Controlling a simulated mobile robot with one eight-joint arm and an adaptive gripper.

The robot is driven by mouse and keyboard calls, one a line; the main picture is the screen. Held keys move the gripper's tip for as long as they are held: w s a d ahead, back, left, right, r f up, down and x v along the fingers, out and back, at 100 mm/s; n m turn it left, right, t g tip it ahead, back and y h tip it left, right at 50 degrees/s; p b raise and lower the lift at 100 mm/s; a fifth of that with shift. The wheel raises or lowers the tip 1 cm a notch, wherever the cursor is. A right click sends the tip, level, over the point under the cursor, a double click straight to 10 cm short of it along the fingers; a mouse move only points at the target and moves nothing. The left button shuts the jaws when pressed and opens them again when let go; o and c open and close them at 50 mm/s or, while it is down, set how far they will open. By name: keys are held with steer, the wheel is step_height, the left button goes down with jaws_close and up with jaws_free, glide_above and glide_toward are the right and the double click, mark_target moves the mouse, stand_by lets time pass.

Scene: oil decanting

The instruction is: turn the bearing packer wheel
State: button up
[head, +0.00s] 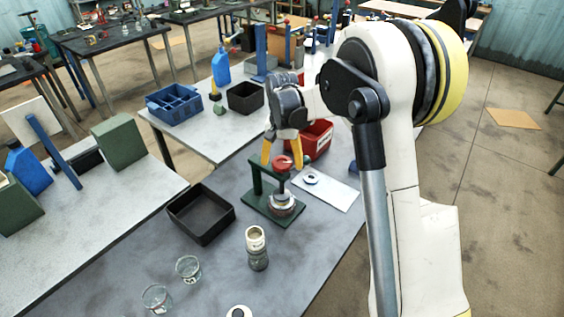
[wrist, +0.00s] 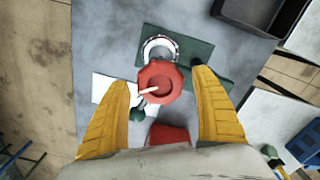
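The bearing packer (head: 268,198) stands on the grey table, with a green base and upright and a red wheel (head: 282,163) on top. In the wrist view the red wheel (wrist: 160,82) lies ahead of and between my fingertips, with a pale handle across it. A round metal part (wrist: 159,50) shows beyond the wheel over the green base (wrist: 196,58). My gripper (head: 282,160) is above the packer, yellow fingers pointing down, spread wide on either side of the wheel. It is open, and I see no contact with the wheel.
A white sheet with a ring (head: 333,192) lies right of the packer, and a red bin (head: 318,141) stands behind it. A black tray (head: 201,213) is at left. A bottle (head: 257,248) and two glass jars (head: 188,269) stand in front.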

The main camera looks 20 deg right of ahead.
mark_target(282, 162)
step_height(282, 162, up, 12)
stand_by(0.6)
